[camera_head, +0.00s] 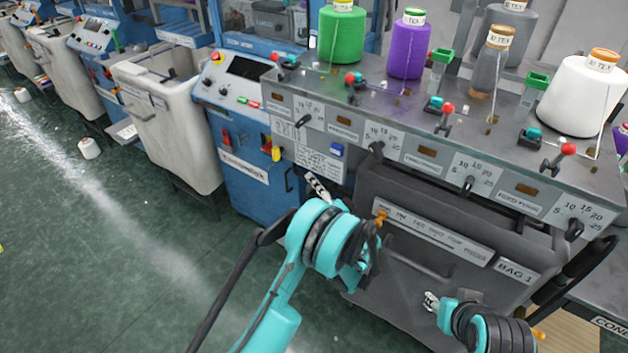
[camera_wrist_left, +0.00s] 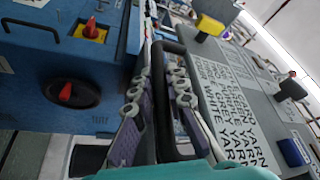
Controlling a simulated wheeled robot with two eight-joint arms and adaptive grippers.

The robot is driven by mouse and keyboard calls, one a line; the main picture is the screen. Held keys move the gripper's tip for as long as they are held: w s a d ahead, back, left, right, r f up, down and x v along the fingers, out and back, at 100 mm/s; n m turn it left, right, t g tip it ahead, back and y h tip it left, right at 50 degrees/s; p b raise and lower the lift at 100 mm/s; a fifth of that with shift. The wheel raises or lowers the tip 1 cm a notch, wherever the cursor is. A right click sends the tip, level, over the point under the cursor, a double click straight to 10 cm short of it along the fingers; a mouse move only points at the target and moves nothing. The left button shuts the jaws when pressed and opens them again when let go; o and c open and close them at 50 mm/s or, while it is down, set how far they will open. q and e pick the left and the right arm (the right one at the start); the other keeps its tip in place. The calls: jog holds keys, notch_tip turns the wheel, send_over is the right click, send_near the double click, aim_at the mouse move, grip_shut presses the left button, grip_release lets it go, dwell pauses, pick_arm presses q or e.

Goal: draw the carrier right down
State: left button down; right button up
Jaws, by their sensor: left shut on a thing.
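My left gripper (camera_head: 318,188) reaches the gap between the blue machine and the grey yarn stand. In the left wrist view its ribbed fingers (camera_wrist_left: 158,100) are shut around a black bar-shaped handle (camera_wrist_left: 170,70). In the head view my arm and fingers hide this handle. I cannot pick out the carrier by a name or label. My right gripper (camera_head: 431,301) is at the lower right, in front of the dark bin; its finger opening is too small to judge.
The blue machine (camera_head: 236,170) stands left of the stand (camera_head: 345,125), which carries yarn cones, including green (camera_head: 341,35) and purple (camera_head: 407,50). The dark bin labelled BAG 1 (camera_head: 400,265) sits below. White bins (camera_head: 160,125) line the left. Green floor (camera_head: 100,270) is open at lower left.

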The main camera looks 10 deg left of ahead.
pick_arm(q)
jog(key=shift+f, duration=0.25)
jog(key=c, duration=1.5)
grip_release()
jog(key=shift+c, duration=0.2)
jog(key=v, duration=0.7)
jog(key=shift+s+d, duration=0.15)
jog(key=shift+d, duration=0.1)
jog(key=shift+s, duration=0.1)
